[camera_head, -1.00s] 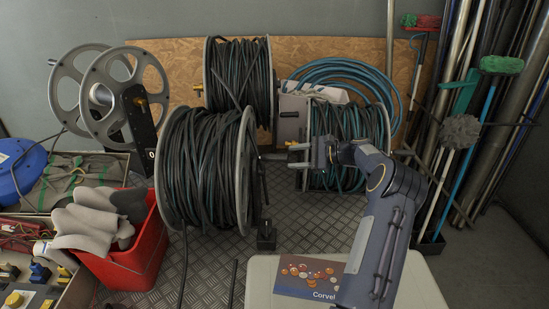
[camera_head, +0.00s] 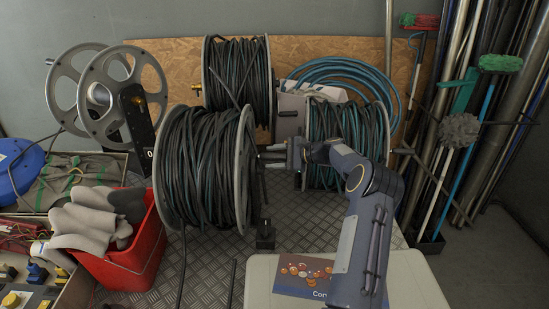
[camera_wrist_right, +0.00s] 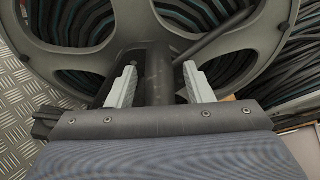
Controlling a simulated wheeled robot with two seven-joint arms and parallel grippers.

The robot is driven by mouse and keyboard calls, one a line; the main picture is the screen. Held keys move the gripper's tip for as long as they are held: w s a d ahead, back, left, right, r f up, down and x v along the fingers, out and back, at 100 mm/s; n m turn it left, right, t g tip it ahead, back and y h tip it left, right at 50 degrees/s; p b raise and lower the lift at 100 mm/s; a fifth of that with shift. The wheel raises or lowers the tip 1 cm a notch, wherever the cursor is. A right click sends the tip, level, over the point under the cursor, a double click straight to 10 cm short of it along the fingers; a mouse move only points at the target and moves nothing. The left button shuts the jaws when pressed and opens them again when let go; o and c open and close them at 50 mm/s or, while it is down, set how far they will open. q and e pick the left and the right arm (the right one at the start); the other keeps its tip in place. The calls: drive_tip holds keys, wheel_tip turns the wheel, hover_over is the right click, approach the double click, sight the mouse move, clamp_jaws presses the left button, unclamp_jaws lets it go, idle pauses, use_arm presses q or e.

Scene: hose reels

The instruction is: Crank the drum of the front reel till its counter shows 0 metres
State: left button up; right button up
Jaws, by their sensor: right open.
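The front reel (camera_head: 205,170) stands in the middle of the floor, its drum wound with black and dark green hose. Its right grey flange (camera_head: 244,170) faces my right gripper (camera_head: 268,155). The gripper is open, close to the flange's middle. In the right wrist view, the two pale fingers (camera_wrist_right: 160,85) stand on either side of a dark grey post (camera_wrist_right: 158,72) in front of the spoked flange (camera_wrist_right: 110,50). I cannot tell whether they touch it. A small black box (camera_head: 265,237) sits low beside the reel; no reading shows on it. My left gripper is not in view.
An empty grey reel (camera_head: 97,95) is at left; a black upright by it bears a "0". More hose reels stand behind (camera_head: 238,80) and right (camera_head: 350,140). A red bin (camera_head: 135,262) with gloves is front left. A pale case (camera_head: 400,280) lies below my right arm.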

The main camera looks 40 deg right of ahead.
clamp_jaws()
drive_tip(key=shift+w+d, duration=0.1)
drive_tip(key=shift+w, duration=0.05)
drive_tip(key=shift+r, duration=0.15)
unclamp_jaws()
drive_tip(key=shift+d, duration=0.1)
drive_tip(key=shift+b+v, duration=1.05)
drive_tip(key=shift+v, duration=2.8)
